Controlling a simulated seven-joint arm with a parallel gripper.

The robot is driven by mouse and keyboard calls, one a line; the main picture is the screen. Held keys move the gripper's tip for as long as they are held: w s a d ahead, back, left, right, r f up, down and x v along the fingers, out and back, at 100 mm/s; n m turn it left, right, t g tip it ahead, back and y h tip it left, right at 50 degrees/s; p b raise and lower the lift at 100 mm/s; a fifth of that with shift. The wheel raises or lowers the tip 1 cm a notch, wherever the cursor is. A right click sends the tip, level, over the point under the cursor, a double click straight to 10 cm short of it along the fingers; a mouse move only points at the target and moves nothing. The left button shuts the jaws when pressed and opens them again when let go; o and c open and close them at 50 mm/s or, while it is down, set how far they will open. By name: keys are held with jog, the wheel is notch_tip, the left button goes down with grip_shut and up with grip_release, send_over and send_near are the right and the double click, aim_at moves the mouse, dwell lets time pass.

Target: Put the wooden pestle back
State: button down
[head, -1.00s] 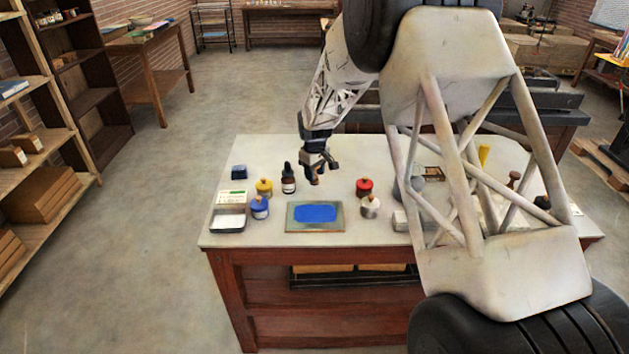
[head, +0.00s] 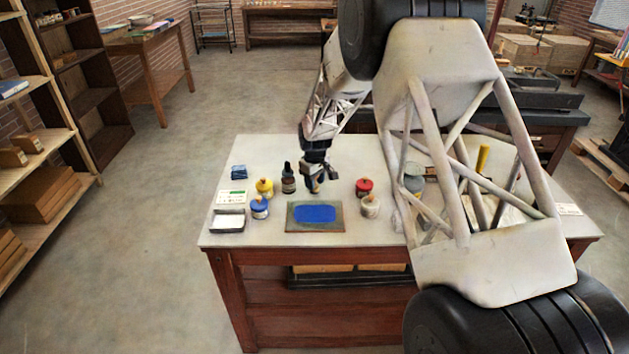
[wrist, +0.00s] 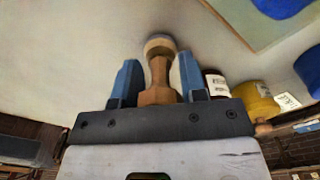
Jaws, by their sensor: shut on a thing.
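The wooden pestle (wrist: 158,72) stands between the two blue fingers of my gripper (wrist: 158,82) in the wrist view, its pale rounded end pointing away from the wrist. My gripper is shut on it. In the head view my gripper (head: 315,182) hangs above the table, just behind the blue-inked slab (head: 314,214) and right of a dark dropper bottle (head: 288,178). The pestle is small and mostly hidden by the fingers there. A grey round vessel (head: 413,180) is partly hidden behind my arm; I cannot tell if it is a mortar.
A yellow jar (head: 264,187), a blue-lidded jar (head: 259,208) and a tray (head: 228,221) are on the left. A red jar (head: 364,187) and a pale jar (head: 370,206) stand right of the slab. My arm hides much of the table's right side.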

jog(key=c, duration=0.7)
grip_release()
jog(key=shift+r, duration=0.1)
notch_tip(320, 180, up, 12)
jog(key=shift+s+r, duration=0.1)
dwell(0.7)
